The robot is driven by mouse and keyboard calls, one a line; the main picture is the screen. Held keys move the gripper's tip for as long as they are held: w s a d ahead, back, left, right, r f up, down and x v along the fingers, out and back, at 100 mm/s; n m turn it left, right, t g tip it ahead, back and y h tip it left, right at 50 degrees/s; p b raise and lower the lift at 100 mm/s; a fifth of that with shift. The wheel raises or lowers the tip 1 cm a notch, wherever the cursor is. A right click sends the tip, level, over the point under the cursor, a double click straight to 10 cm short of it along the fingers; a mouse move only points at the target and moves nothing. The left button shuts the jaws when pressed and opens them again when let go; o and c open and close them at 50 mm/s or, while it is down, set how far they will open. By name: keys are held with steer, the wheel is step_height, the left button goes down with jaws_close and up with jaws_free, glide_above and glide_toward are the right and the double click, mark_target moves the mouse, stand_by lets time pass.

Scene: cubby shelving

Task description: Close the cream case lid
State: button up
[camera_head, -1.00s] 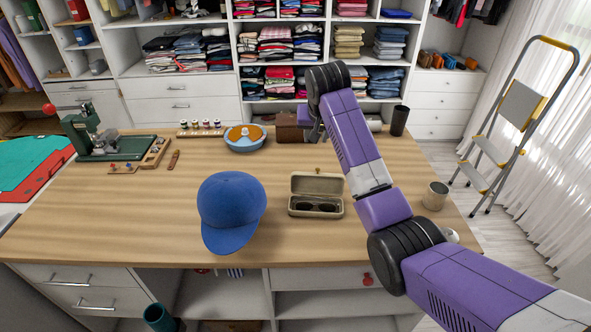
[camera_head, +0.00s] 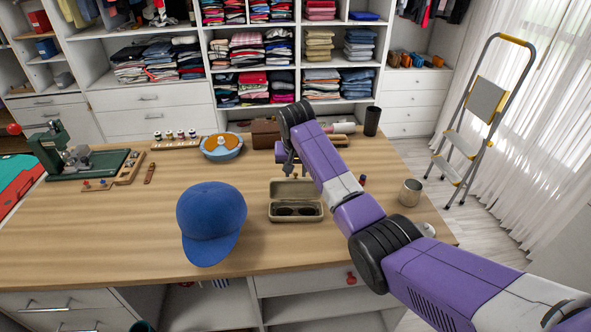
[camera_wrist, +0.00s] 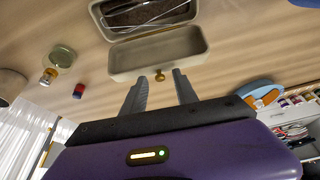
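The cream case (camera_head: 296,217) lies open on the wooden table, with dark glasses inside. Its lid (camera_head: 296,189) stands raised at the back edge. In the wrist view the case (camera_wrist: 150,35) is at the top, with the lid (camera_wrist: 160,57) nearer to my gripper. In the head view my gripper (camera_head: 290,168) is behind the lid, partly hidden by my arm.
A blue cap (camera_head: 211,222) lies left of the case. A metal cup (camera_head: 410,192) stands to the right. A blue dish (camera_head: 221,148), a brown box (camera_head: 265,133) and a black cup (camera_head: 372,121) are at the back.

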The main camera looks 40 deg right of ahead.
jaws_close()
stand_by(1.4)
